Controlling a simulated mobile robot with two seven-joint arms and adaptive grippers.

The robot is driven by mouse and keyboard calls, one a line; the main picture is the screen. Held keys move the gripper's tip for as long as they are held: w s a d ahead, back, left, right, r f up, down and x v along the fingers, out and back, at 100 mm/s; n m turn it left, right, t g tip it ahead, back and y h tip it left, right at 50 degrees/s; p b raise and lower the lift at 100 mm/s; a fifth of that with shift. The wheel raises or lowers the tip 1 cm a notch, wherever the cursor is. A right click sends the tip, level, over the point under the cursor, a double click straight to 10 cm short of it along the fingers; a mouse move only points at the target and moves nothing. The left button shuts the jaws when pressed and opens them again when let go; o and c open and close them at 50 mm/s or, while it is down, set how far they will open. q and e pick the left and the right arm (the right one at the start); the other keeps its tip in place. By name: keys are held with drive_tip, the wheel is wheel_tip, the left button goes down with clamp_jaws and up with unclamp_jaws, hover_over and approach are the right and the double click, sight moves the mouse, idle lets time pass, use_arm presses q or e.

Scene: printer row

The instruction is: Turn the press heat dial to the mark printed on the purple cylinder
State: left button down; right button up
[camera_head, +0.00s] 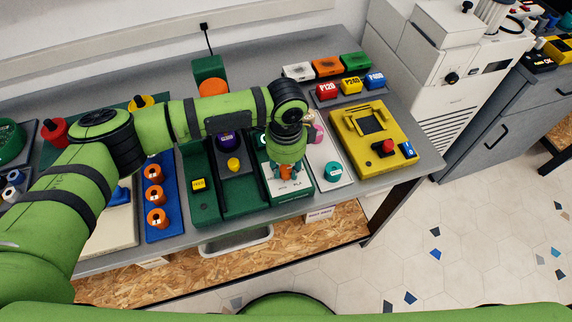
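My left gripper (287,172) points down at a white-faced panel (300,187) with a green edge and small printed letters. Something orange shows at its fingertips, perhaps a dial knob. The gripper and wrist hide most of the panel's middle, so I cannot tell whether the fingers touch or hold the knob. A purple cylinder (228,139) stands to the left, partly behind my forearm, in a dark green and grey device (240,190). The mark on it is too small to read. My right gripper is not in view.
A teal knob (333,170) and a pink part (317,133) are just right of the gripper. A yellow device (365,160) with a red button is farther right. Orange spools on a blue strip (165,222) are at left. P120, P240 and P400 blocks stand behind.

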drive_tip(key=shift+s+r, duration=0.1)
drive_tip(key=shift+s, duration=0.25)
